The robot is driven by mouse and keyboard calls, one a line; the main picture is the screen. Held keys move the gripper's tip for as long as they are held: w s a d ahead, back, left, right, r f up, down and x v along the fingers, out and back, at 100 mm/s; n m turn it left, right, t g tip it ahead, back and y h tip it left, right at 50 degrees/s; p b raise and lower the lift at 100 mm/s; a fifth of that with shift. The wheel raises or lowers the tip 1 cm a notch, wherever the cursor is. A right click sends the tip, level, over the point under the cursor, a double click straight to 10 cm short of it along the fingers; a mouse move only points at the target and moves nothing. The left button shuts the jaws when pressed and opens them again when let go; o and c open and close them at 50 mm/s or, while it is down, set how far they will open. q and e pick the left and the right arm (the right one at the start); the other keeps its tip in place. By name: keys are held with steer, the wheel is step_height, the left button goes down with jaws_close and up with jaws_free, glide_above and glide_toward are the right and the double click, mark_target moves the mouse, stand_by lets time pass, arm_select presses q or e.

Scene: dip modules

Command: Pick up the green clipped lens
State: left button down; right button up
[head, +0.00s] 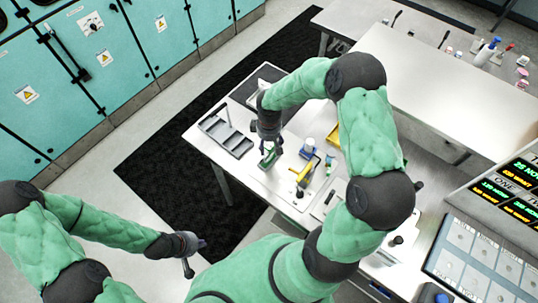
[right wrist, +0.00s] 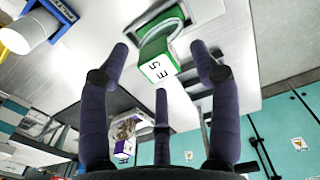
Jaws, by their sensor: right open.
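The green clipped lens (right wrist: 158,58) is a green piece with a white label reading "E 5" and a curved, open green-and-white body behind it. In the head view it shows as a small green item (head: 268,160) on the table, just below my right gripper (head: 268,138). In the right wrist view my right gripper (right wrist: 160,68) is open, its fingers spread around the label end; I see no clear contact. My left gripper (head: 190,256) is empty, its fingers spread, low over the floor at the lower left, far from the lens.
A grey compartment tray (head: 226,133) lies left of the lens. A white-and-blue cylinder (head: 307,148) and a yellow-handled tool (head: 305,170) stand to its right. A blue-framed item shows in the wrist view (right wrist: 52,18). A control panel (head: 480,250) is at the right.

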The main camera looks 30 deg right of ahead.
mark_target(269, 145)
steer(key=f, duration=0.3)
steer(key=shift+w+d+f, duration=0.1)
steer(key=shift+w+f, duration=0.15)
steer(key=shift+s, duration=0.1)
jaws_close()
steer(key=shift+r, duration=0.1)
